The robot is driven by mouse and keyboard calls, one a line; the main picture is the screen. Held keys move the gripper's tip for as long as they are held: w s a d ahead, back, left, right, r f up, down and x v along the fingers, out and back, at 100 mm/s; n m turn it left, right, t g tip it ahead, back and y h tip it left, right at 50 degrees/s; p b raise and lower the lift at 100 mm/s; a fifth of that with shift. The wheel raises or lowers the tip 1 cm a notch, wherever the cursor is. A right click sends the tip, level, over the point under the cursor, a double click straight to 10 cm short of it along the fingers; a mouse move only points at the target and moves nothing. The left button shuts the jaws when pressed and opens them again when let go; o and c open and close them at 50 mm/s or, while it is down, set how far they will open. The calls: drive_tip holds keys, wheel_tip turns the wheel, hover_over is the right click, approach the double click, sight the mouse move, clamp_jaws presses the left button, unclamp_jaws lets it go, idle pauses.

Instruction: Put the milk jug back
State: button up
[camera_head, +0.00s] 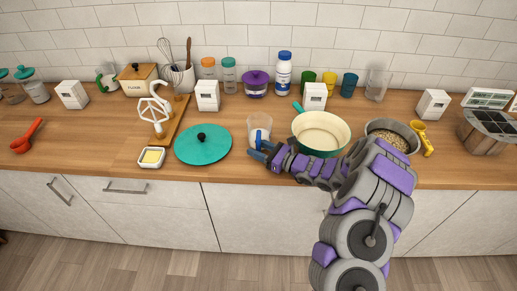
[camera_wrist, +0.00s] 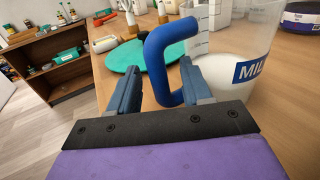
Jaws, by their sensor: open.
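The milk jug (camera_head: 260,124) stands on the wooden counter, a clear measuring jug with a blue handle. In the wrist view the milk jug (camera_wrist: 239,72) is on the right, with white milk in its lower part and a blue label reading "MIL". Its blue handle (camera_wrist: 155,62) points towards me. My gripper (camera_head: 260,149) is at the jug's near side. In the wrist view my gripper (camera_wrist: 160,84) is open, with one blue finger on each side of the handle. I cannot tell whether either finger touches it.
A teal lid (camera_head: 203,144) lies to the left of the jug, and a cream pan with a green rim (camera_head: 321,131) stands to the right. A pot of grain (camera_head: 391,135) is beyond the pan. Bottles, small tubs and white boxes line the wall side.

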drive_tip(key=p+v, duration=0.2)
drive_tip(key=v, duration=0.9)
drive_tip(key=shift+w+d+r, duration=0.1)
drive_tip(key=shift+s+d+p, duration=0.3)
drive_tip(key=shift+s+d, duration=0.05)
drive_tip(key=shift+d, duration=0.15)
drive_tip(key=s+a+r+n+g+y, duration=0.1)
drive_tip(key=s+a+r+n+g, duration=0.8)
drive_tip(key=r, duration=0.3)
drive_tip(key=s+a+r+n+g+h, duration=0.2)
drive_tip(key=s+n, duration=0.2)
drive_tip(key=s, duration=0.3)
drive_tip(key=s+a+r+n+g+h, duration=0.2)
drive_tip(key=s+n, duration=0.1)
drive_tip(key=s, duration=0.3)
drive_tip(key=s+d+r+n+t+h, duration=0.1)
drive_tip(key=s+d+n+t+h, duration=0.1)
drive_tip(key=s+d+n+h, duration=0.5)
drive_tip(key=s+d+h, duration=0.5)
drive_tip(key=s+d, duration=0.5)
drive_tip(key=s, duration=0.3)
drive_tip(key=shift+n+h, duration=0.3)
drive_tip(key=shift+n, duration=0.1)
